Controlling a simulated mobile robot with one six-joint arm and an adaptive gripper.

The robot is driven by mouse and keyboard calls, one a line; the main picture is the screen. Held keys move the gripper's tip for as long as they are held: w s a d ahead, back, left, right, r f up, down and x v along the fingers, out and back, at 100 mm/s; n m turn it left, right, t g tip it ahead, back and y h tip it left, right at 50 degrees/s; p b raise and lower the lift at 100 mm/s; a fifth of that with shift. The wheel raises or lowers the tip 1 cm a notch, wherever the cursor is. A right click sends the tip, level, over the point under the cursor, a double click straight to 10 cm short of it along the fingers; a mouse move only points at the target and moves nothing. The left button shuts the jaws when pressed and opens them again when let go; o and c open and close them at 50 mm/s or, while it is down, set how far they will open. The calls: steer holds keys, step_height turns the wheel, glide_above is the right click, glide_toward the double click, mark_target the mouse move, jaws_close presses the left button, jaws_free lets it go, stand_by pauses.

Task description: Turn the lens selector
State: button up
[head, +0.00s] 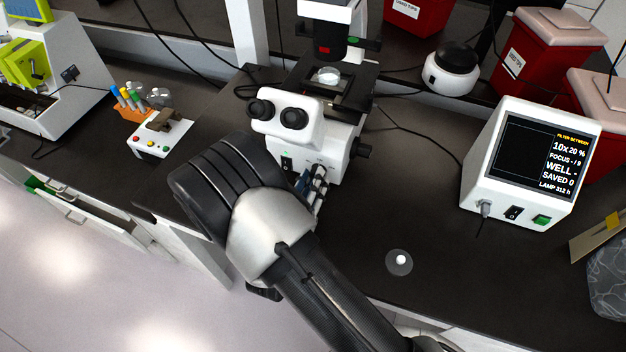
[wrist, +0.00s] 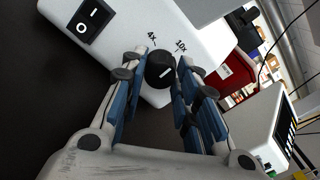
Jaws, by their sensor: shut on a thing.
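The lens selector (wrist: 160,71) is a round black knob with a white pointer line on the microscope's white body, between the labels 4x and 10x. In the wrist view its pointer line slants towards the 10x label. My gripper (wrist: 160,74) is shut on the knob, one blue-padded finger on each side. In the head view the microscope (head: 335,150) stands at the centre, and my gripper (head: 318,185) is at its front lower side. My arm hides the knob there. The monitor (head: 530,165) on the right reads "10x" and "FILTER BETWEEN".
A power switch (wrist: 89,22) is on the microscope body near the knob. A small button box (head: 160,135) and marker rack (head: 130,103) stand to the left. A white knob on a dark disc (head: 399,262) sits on the bench. Red bins (head: 535,65) stand at the back right.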

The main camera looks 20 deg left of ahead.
steer(key=o, duration=1.1)
steer(key=shift+c, duration=0.2)
steer(key=s, duration=0.8)
steer(key=s+a, duration=0.1)
steer(key=s, duration=0.3)
steer(key=shift+d, duration=0.1)
